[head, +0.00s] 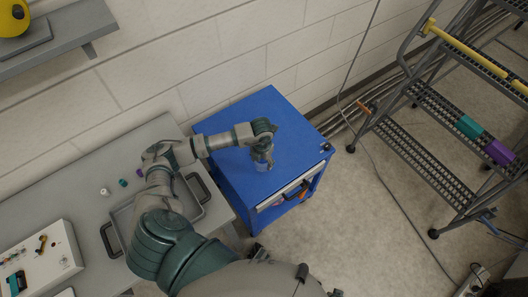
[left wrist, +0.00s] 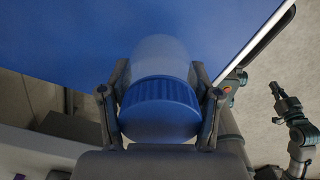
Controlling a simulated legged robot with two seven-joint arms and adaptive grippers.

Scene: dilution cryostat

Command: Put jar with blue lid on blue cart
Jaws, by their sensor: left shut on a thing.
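The blue cart (head: 245,112) stands against the wall, and its flat top fills much of the left wrist view (left wrist: 60,30). My left gripper (head: 262,157) is over the cart top, toward its front half. It is shut on the jar with blue lid (left wrist: 160,105), one finger on each side at the lid. The jar's clear body points toward the cart top. In the head view the jar (head: 263,164) shows small below the gripper. I cannot tell whether its base touches the cart. My right gripper (left wrist: 280,100) shows small in the left wrist view; its fingers are unclear.
The cart top is otherwise mostly clear. A grey bench with a tray (head: 207,197), small coloured items (head: 123,183) and a white control box (head: 40,262) is at left. A step ladder (head: 430,125) stands at right, with a cable on the floor.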

